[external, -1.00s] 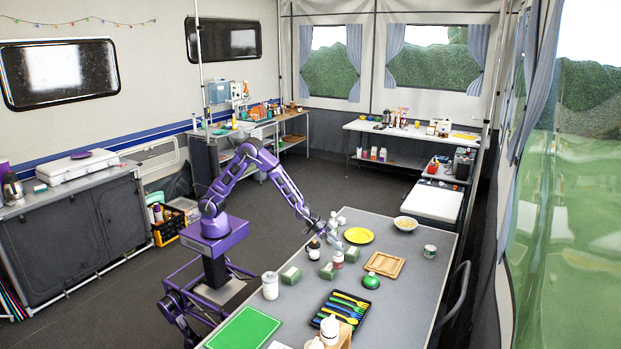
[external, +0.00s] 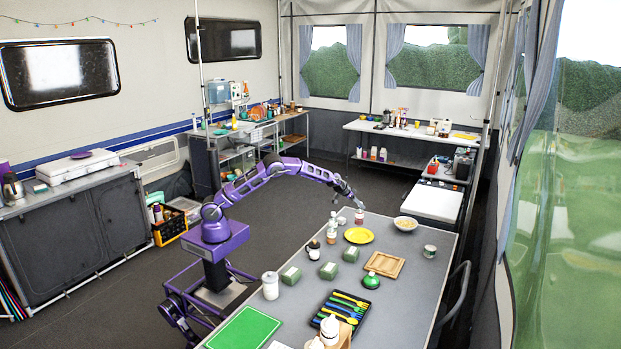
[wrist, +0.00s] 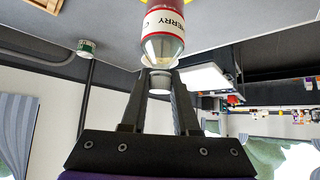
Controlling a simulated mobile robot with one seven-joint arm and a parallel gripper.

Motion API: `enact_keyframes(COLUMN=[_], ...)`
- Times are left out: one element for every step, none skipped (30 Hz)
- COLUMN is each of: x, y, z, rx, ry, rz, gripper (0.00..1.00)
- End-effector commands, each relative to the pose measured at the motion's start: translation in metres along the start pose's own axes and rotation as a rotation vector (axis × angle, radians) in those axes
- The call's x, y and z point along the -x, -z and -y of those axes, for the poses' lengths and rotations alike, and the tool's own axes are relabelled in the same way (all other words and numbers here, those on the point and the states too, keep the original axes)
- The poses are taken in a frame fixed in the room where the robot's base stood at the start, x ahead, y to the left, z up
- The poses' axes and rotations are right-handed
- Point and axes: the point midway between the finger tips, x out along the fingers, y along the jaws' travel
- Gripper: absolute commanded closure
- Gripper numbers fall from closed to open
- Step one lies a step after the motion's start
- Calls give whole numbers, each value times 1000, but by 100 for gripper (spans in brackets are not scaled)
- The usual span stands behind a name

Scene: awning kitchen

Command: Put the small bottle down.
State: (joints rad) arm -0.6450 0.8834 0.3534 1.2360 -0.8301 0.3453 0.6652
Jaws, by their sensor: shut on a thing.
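The small bottle (external: 360,217), with a clear neck, pale cap and a red and white label, is in my gripper (external: 358,206) near the far end of the grey table (external: 395,285). In the wrist view the bottle (wrist: 164,25) shows large, with part of its label reading "ERRY". The fingers of my gripper (wrist: 159,76) are shut on its neck and cap end. The bottle hangs roughly upright in the external view. Its base is at or just above the tabletop; I cannot tell whether it touches.
A yellow plate (external: 359,235) lies just in front of the bottle, and a bowl (external: 405,223) stands to its right. Other bottles (external: 331,237) stand to the left. Bare table lies between bowl and can.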

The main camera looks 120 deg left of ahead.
Motion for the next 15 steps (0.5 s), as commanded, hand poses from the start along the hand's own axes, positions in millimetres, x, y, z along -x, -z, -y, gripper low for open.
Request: enact_keyframes(x=[-9, -12, -16, -19, -21, -23, -25, -27, -30, -34, -38, -43, -47, -50, -54], y=[-9, -13, -17, -20, -22, -24, -25, -27, -31, -34, -38, -44, -48, -51, -54], z=[0, 0, 0, 0, 0, 0, 0, 0, 0, 0, 0, 0, 0, 0, 0], rx=[2, 2, 1, 1, 1, 1, 1, 1, 1, 1, 3, 2, 2, 3, 1], ry=[0, 0, 0, 0, 0, 0, 0, 1, 1, 1, 1, 0, 1, 1, 0], rz=[3, 3, 3, 3, 2, 2, 2, 2, 2, 2, 2, 4, 4, 2, 2], gripper=[100, 100, 100, 100, 100, 100, 100, 100, 100, 100, 100, 100, 100, 100, 100])
